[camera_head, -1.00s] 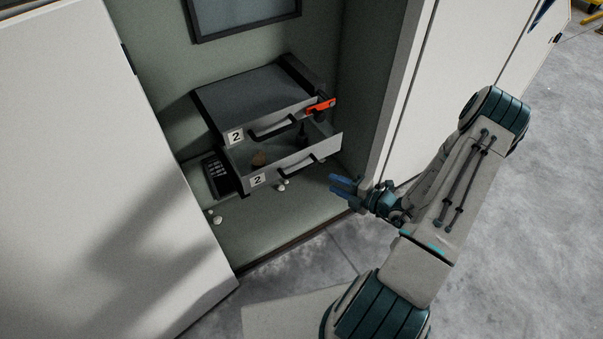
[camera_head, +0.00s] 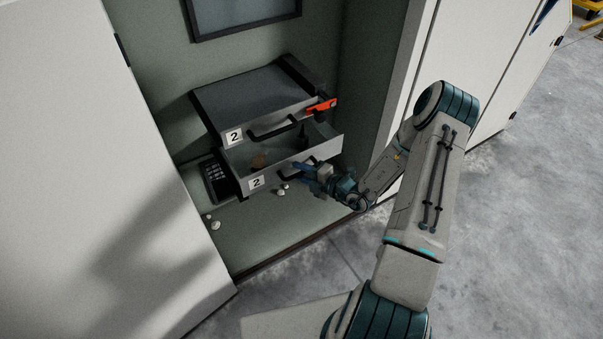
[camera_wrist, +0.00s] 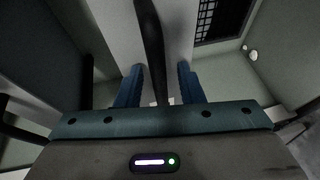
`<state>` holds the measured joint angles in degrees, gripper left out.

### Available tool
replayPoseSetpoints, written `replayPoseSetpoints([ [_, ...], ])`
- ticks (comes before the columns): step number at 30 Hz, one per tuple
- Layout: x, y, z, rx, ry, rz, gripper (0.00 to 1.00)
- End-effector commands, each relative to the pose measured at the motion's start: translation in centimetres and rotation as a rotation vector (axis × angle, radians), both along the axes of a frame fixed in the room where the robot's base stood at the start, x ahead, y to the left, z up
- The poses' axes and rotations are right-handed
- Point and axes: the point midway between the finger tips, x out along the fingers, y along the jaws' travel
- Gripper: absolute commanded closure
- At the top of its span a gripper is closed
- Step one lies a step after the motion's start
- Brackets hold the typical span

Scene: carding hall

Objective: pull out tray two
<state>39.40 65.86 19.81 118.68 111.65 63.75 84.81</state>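Two grey trays sit one above the other in the cabinet, both labelled 2. The upper tray (camera_head: 272,119) has a black handle and an orange latch (camera_head: 321,106) at its right end. The lower tray (camera_head: 272,172) stands out past the upper one, so its inside shows, with a brownish thing (camera_head: 259,161) and a dark upright thing in it. My gripper (camera_head: 304,171) is at the lower tray's front. In the wrist view, its blue fingers (camera_wrist: 160,78) stand apart on both sides of a black handle bar (camera_wrist: 151,40), with gaps. My gripper partly hides that handle in the head view.
A black keypad-like object (camera_head: 216,181) lies left of the trays; it also shows in the wrist view (camera_wrist: 216,18). Small white lumps (camera_head: 215,226) lie on the cabinet floor. A white door (camera_head: 80,150) stands at the left. The floor in front is clear.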

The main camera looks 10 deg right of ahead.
Motion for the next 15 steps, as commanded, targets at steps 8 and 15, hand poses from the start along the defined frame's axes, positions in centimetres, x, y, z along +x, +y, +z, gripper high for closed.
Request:
replayPoseSetpoints([
  [8,-0.02,-0.01,0.0,0.0,0.0,0.0,1.0],
  [15,-0.29,-0.12,0.06,-0.001,0.001,0.0,1.0],
])
